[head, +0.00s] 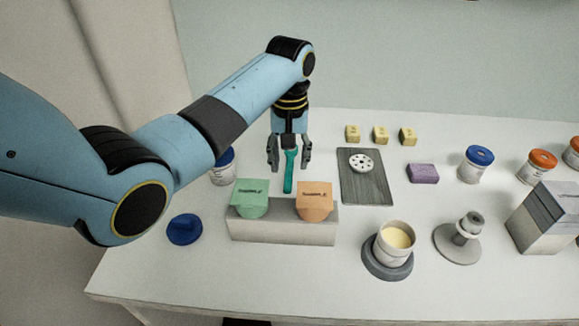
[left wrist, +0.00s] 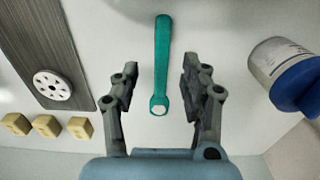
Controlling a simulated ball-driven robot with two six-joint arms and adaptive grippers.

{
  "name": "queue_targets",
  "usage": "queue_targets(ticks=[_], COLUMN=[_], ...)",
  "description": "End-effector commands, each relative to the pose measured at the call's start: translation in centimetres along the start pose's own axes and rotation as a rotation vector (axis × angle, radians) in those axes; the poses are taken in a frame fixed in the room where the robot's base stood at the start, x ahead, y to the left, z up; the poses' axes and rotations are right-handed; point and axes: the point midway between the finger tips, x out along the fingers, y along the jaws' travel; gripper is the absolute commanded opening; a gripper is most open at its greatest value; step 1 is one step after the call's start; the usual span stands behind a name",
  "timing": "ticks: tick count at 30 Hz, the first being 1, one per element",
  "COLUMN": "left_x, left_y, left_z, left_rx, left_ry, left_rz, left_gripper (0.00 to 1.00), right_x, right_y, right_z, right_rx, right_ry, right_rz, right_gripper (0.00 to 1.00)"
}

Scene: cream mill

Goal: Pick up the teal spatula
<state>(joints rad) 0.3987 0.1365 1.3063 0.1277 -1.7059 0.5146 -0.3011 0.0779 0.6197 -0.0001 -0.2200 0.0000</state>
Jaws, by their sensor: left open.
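The teal spatula (head: 290,171) lies on the white table behind the grey block with the green and orange pieces. In the left wrist view the spatula (left wrist: 162,62) runs up and down the picture, its ring end towards my gripper. My left gripper (head: 289,165) is open, pointing down over the spatula. In the left wrist view the left gripper (left wrist: 158,85) has a finger on each side of the spatula, with clear gaps and nothing held. I cannot tell how high the fingertips are above the table. My right gripper is not in view.
The grey block (head: 285,230) bears a green piece (head: 250,198) and an orange piece (head: 314,201) in front of the spatula. A dark board (head: 375,190) with a white perforated disc (head: 362,162) is to the right. A blue-lidded jar (left wrist: 285,70) stands on the other side.

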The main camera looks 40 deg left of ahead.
Motion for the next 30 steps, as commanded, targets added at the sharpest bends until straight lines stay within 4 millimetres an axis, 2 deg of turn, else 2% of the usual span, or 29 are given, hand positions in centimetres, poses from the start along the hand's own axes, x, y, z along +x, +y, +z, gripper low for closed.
queue_targets(ticks=[6, 15, 25, 30], left_x=[3.1, 3.6, 3.6, 3.6], left_y=[-0.2, -0.2, -0.2, -0.2], left_z=[-0.1, -0.1, -0.1, -0.1], left_rx=[0.001, 0.001, 0.001, 0.001], left_ry=[-0.002, 0.001, 0.001, 0.001], left_rz=[-0.002, 0.000, -0.001, -0.001], left_gripper=[0.45, 0.44, 0.01, 0.00], right_x=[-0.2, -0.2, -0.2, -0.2], right_y=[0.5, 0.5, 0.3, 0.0], right_z=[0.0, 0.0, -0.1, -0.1], right_rx=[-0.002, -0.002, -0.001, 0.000], right_ry=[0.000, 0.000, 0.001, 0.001], right_rz=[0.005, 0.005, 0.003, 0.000], right_gripper=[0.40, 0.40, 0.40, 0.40])
